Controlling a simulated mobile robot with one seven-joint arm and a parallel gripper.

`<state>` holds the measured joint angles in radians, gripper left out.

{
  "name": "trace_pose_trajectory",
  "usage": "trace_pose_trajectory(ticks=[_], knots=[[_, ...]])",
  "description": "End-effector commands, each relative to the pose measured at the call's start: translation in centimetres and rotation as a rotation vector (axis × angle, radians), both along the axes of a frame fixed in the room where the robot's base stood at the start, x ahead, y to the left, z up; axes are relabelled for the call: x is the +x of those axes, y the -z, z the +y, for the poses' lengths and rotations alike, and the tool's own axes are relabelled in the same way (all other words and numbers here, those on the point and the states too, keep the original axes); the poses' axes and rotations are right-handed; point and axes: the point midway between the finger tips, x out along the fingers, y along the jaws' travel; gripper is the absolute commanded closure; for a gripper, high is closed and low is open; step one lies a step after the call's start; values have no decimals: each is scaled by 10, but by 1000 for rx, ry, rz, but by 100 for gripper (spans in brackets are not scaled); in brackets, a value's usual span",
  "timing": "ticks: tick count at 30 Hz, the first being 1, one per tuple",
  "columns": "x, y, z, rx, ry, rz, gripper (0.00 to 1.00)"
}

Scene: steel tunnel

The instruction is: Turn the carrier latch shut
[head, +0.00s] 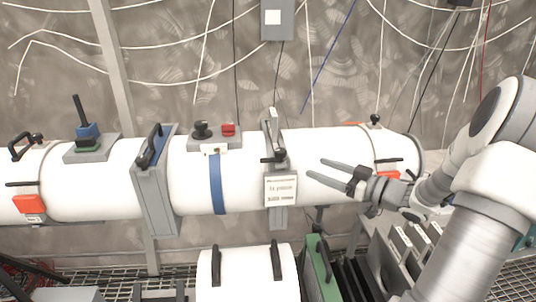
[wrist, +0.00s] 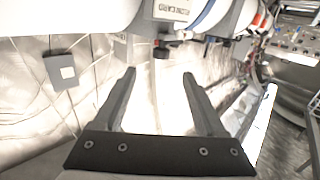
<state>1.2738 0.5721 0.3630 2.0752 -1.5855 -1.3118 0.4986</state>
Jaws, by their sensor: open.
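A long white tube (head: 330,150) runs across the head view, with several black handles and levers. A small black lever (head: 273,159) sits on a grey bracket (head: 278,216) around the tube, above a white printed card (head: 281,190). Another black bar (head: 388,160) sits above an orange block (head: 388,175) at the right end. I cannot tell which of these is the carrier latch. My gripper (head: 315,168) is open and empty in front of the tube, right of the card. In the wrist view my gripper (wrist: 159,74) has nothing between its fingers; a card (wrist: 176,9) shows above.
A green panel (head: 319,268) and a white cylinder with two black handles (head: 230,278) stand below the tube. Grey racks (head: 410,245) are at lower right, near my arm. Cables hang on the wall behind. A grey wall box (wrist: 62,70) shows in the wrist view.

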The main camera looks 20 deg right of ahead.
Motion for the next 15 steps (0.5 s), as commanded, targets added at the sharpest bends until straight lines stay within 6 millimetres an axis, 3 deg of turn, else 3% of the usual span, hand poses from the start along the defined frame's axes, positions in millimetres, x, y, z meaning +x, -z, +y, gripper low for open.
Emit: trace_pose_trajectory(ticks=[3, 7, 15], knots=[[-7, 1, -3, 35, -15, -23, 26], [1, 0, 2, 39, -19, -27, 26], [48, -1, 29, 37, -20, -26, 26]])
